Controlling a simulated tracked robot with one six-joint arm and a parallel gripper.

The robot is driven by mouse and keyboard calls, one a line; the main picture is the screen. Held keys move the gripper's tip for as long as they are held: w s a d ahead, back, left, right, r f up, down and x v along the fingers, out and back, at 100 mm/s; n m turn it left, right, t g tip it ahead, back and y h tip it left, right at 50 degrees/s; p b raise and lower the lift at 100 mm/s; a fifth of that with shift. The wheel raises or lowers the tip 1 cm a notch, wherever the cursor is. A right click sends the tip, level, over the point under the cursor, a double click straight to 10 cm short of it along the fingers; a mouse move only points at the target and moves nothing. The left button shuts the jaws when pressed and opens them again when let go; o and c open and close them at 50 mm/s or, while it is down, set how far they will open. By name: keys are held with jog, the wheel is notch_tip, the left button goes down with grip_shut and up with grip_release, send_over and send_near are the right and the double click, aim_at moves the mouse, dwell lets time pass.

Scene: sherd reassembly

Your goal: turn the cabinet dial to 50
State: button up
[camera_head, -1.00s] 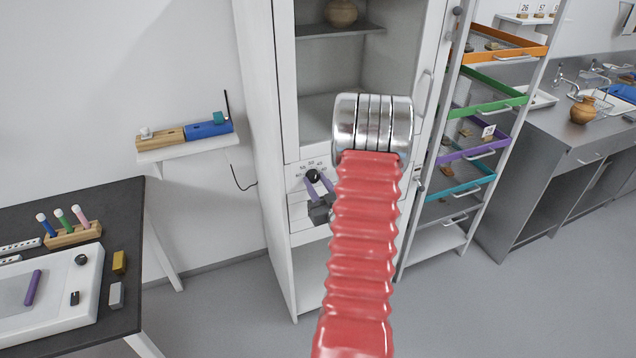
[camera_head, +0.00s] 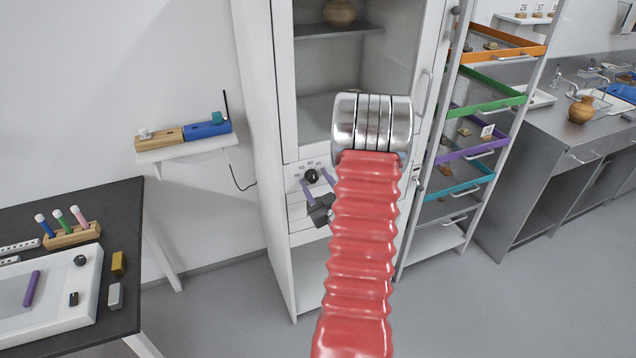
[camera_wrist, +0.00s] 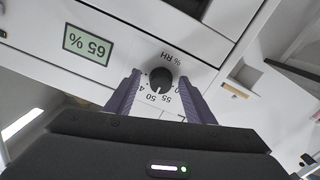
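The cabinet dial (camera_head: 311,176) is a round black knob on the white panel below the glass door. In the wrist view the dial (camera_wrist: 161,77) appears upside down, with printed numbers around it, including 50 and 55. Its white mark points toward the space around 50 and 55; I cannot tell the exact reading. My gripper (camera_head: 316,180) is open, its two purple fingers on either side of the dial. In the wrist view the gripper (camera_wrist: 160,80) shows gaps between both fingers and the knob. My red arm hides part of the panel's right side.
A lit green display (camera_wrist: 87,46) with a percent figure sits beside the dial. A drawer rack (camera_head: 470,150) stands right of the cabinet (camera_head: 262,130). A dark table (camera_head: 120,215) is at the left, and a wall shelf (camera_head: 185,147) is above it. Open floor lies in front.

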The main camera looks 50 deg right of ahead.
jog(key=v, duration=1.4)
jog(key=shift+f, duration=0.1)
dwell(0.5)
jog(key=s+f+m+g+y, duration=0.2)
jog(key=s+f+g, duration=0.25)
jog(key=f, duration=0.25)
jog(key=s+f+m+g+y, duration=0.1)
jog(key=s+f+g, duration=0.2)
jog(key=f+g, duration=0.35)
jog(key=w+a+r+n+y, duration=0.2)
jog(key=a+r, duration=0.8)
jog(key=a, duration=0.4)
jog(key=w+a+r+n+y, duration=0.2)
jog(key=a+r, duration=0.8)
jog(key=a, duration=0.4)
jog(key=w+a+r+n+t+y, duration=0.1)
jog(key=w+a+r+y, duration=0.1)
jog(key=a+r, duration=0.8)
jog(key=a, duration=0.4)
jog(key=shift+r+n, duration=0.2)
jog(key=shift+n, duration=0.2)
